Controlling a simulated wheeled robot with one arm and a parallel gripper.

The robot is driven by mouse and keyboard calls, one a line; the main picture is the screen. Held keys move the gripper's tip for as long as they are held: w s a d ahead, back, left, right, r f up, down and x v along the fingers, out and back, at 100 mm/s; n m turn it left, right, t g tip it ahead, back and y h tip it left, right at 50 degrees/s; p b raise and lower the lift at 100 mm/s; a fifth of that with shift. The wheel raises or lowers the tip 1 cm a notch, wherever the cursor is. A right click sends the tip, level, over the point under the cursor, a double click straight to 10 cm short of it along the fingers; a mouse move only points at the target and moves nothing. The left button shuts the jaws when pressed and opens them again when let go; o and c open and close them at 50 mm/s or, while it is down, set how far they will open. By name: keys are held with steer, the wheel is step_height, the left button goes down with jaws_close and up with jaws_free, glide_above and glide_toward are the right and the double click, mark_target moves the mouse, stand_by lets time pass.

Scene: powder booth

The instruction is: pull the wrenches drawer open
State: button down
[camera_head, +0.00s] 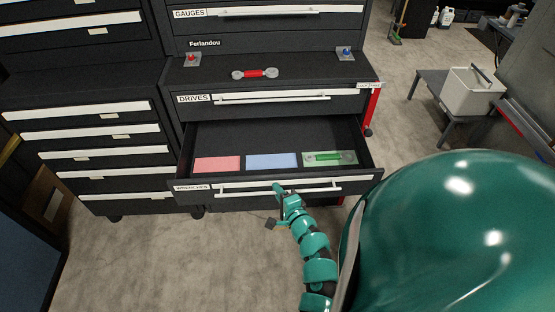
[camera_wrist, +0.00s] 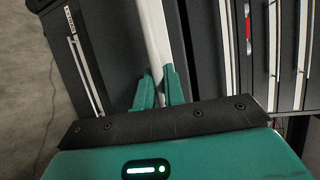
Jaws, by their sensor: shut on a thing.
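The wrenches drawer (camera_head: 275,143) is pulled out from the black tool chest in the head view, its inside showing. In it lie a red pad (camera_head: 217,164), a blue pad (camera_head: 271,161) and a green wrench (camera_head: 328,157) on a pale green pad. Its white bar handle (camera_head: 325,190) runs along the front; the label at the left end is too small to read surely. My gripper (camera_head: 279,188) is at the handle, left of its middle. In the wrist view my gripper's teal fingers (camera_wrist: 160,85) are shut on the white handle (camera_wrist: 154,40).
The drives drawer (camera_head: 272,98) above is shut. A red-handled tool (camera_head: 255,73) lies on the chest top between a red (camera_head: 191,60) and a blue piece (camera_head: 345,53). A grey bin (camera_head: 472,92) stands on a low table at the right. Bare floor (camera_head: 150,260) lies in front.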

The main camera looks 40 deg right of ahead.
steer(key=shift+s+a, duration=0.25)
steer(key=shift+s, duration=0.25)
steer(key=c, duration=1.8)
jaws_free()
steer(key=shift+o, duration=0.2)
